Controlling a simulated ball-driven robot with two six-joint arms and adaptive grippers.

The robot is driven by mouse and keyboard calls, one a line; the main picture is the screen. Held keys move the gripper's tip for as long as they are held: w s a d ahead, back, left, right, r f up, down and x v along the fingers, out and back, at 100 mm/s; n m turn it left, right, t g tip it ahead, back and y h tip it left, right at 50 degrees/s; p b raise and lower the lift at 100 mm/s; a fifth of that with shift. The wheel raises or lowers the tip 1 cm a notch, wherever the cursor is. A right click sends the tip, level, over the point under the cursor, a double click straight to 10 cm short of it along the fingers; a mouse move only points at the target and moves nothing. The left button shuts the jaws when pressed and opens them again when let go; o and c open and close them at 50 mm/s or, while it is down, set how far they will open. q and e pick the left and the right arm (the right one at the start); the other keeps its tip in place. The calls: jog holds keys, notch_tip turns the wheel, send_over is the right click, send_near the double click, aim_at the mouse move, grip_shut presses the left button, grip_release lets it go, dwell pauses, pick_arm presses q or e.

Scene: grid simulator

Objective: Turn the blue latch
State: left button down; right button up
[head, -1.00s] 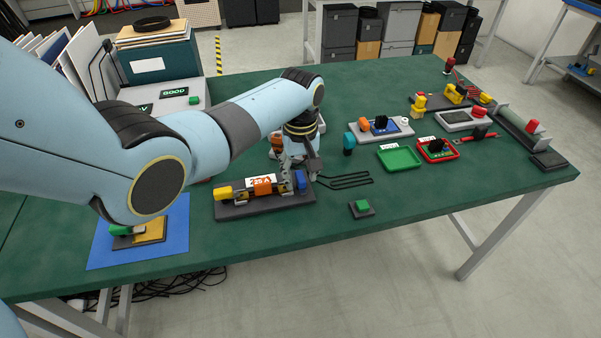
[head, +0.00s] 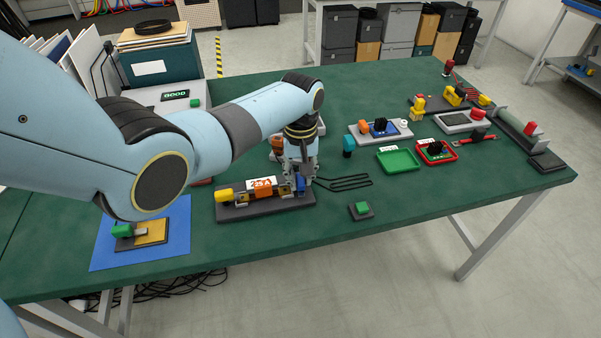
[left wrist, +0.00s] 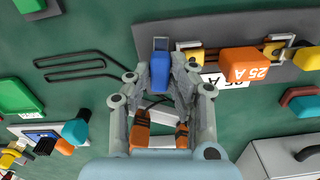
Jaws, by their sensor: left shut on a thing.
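The blue latch (head: 300,186) stands at the right end of a dark grey base (head: 240,211) near the table's front edge. An orange block (head: 263,190) marked 25 A and a yellow block (head: 224,196) sit on the same base, left of the latch. My left gripper (head: 301,178) points down at the latch. In the left wrist view its two fingers (left wrist: 163,80) are shut on the blue latch (left wrist: 160,70), one on each side. My right gripper is not in view.
A black bent wire shape (head: 345,182) lies just right of the base. A small green-topped block (head: 361,208) is near the front edge. A green tray (head: 399,160) and red tray (head: 437,153) stand further right. A blue mat (head: 110,246) lies at front left.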

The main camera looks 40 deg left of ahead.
pick_arm(q)
jog(key=m+p, duration=0.1)
jog(key=m, duration=0.2)
jog(key=shift+r+m, duration=0.15)
jog(key=shift+m, duration=0.15)
jog(key=m+p, duration=0.1)
jog(key=m, duration=0.2)
jog(key=shift+m, duration=0.3)
jog(key=m+p, duration=0.1)
jog(key=m, duration=0.3)
jog(key=shift+m+p, duration=0.35)
jog(key=shift+m, duration=1.75)
jog(key=shift+w, duration=0.1)
jog(key=c, duration=1.2)
grip_release()
